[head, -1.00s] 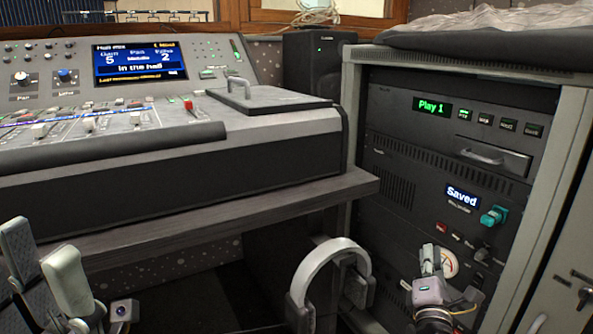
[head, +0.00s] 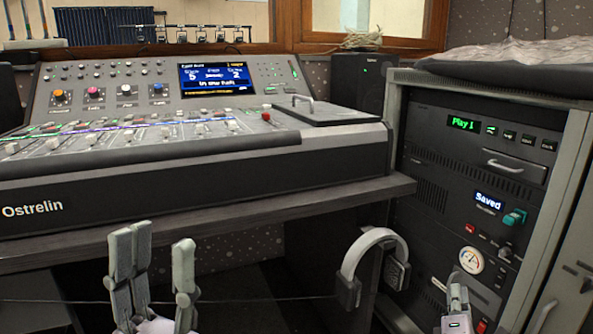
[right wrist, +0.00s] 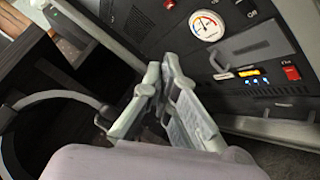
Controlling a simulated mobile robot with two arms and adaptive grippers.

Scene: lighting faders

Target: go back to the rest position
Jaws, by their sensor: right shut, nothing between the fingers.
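My left gripper (head: 155,255) points upward at the lower left of the head view, in front of the mixing desk's shelf. Its fingers are apart with nothing between them. My right gripper (head: 457,292) is at the lower right of the head view, in front of the equipment rack (head: 430,215). In the right wrist view its fingertips (right wrist: 162,75) are together and empty, apart from the rack front. The lower parts of both grippers are cut off by the head view's bottom edge.
The lighting desk (head: 200,160) stands on a shelf (head: 300,208) above my left gripper. Headphones (head: 375,245) hang below the shelf's right end, between my grippers. The rack has a round gauge (head: 471,260), a teal knob (head: 514,217) and a "Saved" display (head: 488,201).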

